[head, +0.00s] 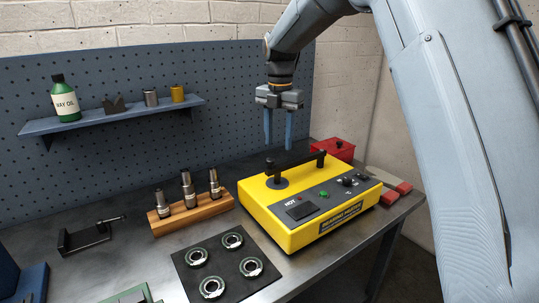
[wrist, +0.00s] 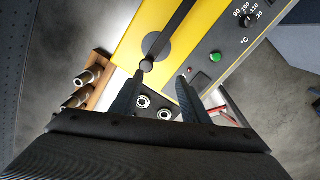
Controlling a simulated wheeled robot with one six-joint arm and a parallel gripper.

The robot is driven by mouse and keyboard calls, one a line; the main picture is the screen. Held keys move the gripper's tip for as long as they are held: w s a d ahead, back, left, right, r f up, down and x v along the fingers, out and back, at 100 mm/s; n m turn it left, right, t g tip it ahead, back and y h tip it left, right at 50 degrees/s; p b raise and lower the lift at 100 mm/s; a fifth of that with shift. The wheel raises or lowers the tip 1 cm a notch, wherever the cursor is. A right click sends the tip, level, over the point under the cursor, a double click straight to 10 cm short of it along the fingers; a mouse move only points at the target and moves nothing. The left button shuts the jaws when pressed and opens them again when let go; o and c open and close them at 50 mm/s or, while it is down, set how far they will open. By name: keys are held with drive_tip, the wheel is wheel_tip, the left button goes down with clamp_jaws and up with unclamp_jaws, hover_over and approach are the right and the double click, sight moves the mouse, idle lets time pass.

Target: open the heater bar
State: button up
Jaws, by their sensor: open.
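The yellow bearing heater (head: 290,228) stands on the bench with a dark control panel on its front side. Its black heater bar (head: 297,160) lies across the top, from above a grey disc (head: 277,183) at the left to a post at the back right. A small black knob (head: 269,161) stands at the bar's left end. My gripper (head: 278,143) points down above the bar, open and empty. In the wrist view the bar (wrist: 172,32) runs up from the knob (wrist: 146,65), which is close to the left fingertip of my gripper (wrist: 162,78).
A wooden block (head: 192,214) with several metal tools stands left of the heater. A black mat (head: 228,262) with several bearing rings lies in front. A red box (head: 333,149) is behind the heater. A shelf (head: 115,117) with a green bottle hangs on the pegboard.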

sight(270, 159)
drive_tip(key=a+n, duration=0.1)
drive_tip(key=w+a+r+n, duration=0.1)
drive_tip(key=shift+w+n, duration=0.2)
drive_tip(key=shift+n, duration=0.2)
drive_tip(key=shift+w+a+n, duration=0.1)
drive_tip(key=shift+a+n, duration=0.15)
drive_tip(key=shift+n, duration=0.05)
drive_tip(key=shift+f, duration=0.15)
wheel_tip(270, 159, down, 7)
drive_tip(key=p, duration=0.2)
drive_tip(key=shift+f+p, duration=0.15)
drive_tip(key=shift+p, duration=0.25)
clamp_jaws()
